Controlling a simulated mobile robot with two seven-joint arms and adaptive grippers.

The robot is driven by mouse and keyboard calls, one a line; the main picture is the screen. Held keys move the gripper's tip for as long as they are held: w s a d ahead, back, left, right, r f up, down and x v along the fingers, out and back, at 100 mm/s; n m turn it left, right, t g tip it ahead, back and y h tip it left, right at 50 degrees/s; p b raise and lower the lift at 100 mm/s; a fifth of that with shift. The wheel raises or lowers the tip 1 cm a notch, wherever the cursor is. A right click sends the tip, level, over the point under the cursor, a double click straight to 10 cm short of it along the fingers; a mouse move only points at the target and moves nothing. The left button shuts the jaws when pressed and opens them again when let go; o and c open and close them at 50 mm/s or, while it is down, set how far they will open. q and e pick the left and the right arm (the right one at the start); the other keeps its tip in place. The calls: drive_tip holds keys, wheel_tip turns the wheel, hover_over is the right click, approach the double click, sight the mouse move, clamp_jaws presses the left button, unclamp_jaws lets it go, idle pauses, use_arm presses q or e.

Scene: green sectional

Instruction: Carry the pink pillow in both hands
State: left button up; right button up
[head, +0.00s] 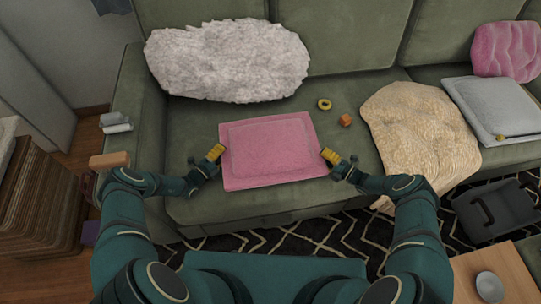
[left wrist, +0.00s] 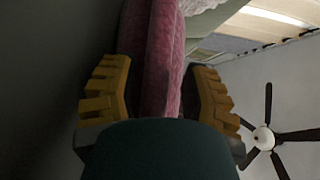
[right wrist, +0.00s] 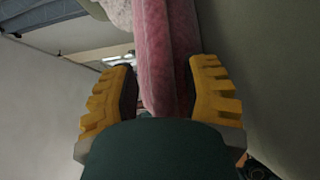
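A pink pillow (head: 267,150), rectangular with a raised middle, is over the green sofa seat between my two hands. I cannot tell whether it rests on the seat or is slightly raised. The pillow hides part of the finger contact.
A white fluffy cushion (head: 228,60) leans on the backrest behind. A yellow ring (head: 324,104) and an orange block (head: 345,120) lie right of the pillow. A beige blanket (head: 420,130) and a grey cushion (head: 495,107) are further right. A patterned rug (head: 290,238) lies in front.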

idle(0.5)
use_arm(q)
drive_tip(key=v, duration=0.6)
drive_tip(key=shift+s+a, duration=0.25)
drive_tip(key=shift+a, duration=0.05)
drive_tip(key=shift+s+a, duration=0.15)
drive_tip(key=shift+s, duration=0.25)
use_arm(e)
drive_tip(key=shift+s+d, duration=0.1)
drive_tip(key=shift+d, duration=0.05)
drive_tip(key=v, duration=1.1)
drive_tip(key=shift+s+d+r, duration=0.1)
drive_tip(key=shift+s+d, duration=0.15)
drive_tip(key=shift+d, duration=0.05)
use_arm(q)
drive_tip(key=shift+r, duration=0.1)
use_arm(e)
drive_tip(key=shift+r, duration=0.1)
